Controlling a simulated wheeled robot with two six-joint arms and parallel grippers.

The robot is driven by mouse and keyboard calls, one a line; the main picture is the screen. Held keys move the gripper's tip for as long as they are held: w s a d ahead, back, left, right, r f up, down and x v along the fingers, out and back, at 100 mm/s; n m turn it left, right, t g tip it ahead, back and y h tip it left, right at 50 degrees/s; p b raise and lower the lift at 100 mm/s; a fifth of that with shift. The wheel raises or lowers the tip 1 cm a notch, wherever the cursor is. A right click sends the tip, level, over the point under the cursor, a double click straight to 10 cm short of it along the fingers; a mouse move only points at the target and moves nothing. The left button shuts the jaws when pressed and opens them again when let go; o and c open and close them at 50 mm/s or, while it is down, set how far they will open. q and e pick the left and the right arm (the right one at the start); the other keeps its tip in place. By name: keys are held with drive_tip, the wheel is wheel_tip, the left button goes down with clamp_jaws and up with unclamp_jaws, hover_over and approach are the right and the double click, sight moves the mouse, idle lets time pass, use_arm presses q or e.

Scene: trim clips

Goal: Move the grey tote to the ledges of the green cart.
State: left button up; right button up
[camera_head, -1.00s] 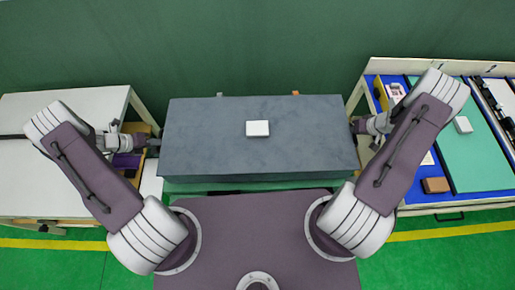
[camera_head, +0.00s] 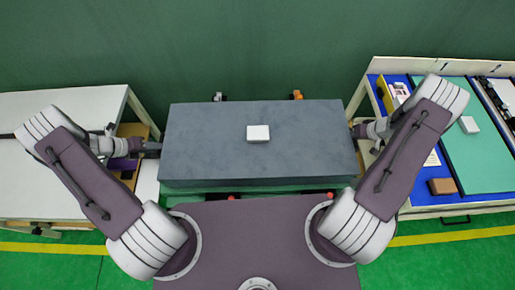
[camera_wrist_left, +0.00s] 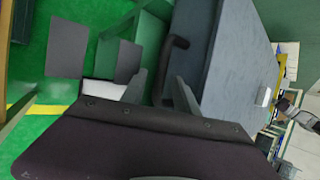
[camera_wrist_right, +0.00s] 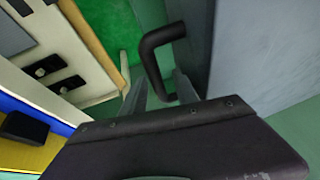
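The grey tote (camera_head: 215,137) is a wide, flat-topped box in front of me, level between my arms in the head view. It hides most of the green cart (camera_head: 270,189), whose front strip shows below it. My left gripper (camera_wrist_left: 161,78) is at the tote's left black handle (camera_wrist_left: 162,62), with a finger on each side of the bar. My right gripper (camera_wrist_right: 161,75) straddles the right black handle (camera_wrist_right: 152,55) the same way. Both look shut on the handles, though the contact is partly hidden. The ledges under the tote are hidden.
A white block (camera_head: 258,133) lies on the tote. An orange clip (camera_head: 297,95) and a dark one (camera_head: 219,97) show behind it; red tips (camera_head: 330,195) show in front. A white table (camera_head: 60,180) stands left, a blue-topped bench (camera_head: 468,199) with a green mat right.

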use_arm(q)
drive_tip(key=v, duration=1)
use_arm(e)
drive_tip(key=v, duration=1.2)
use_arm(q)
drive_tip(key=shift+a, duration=0.1)
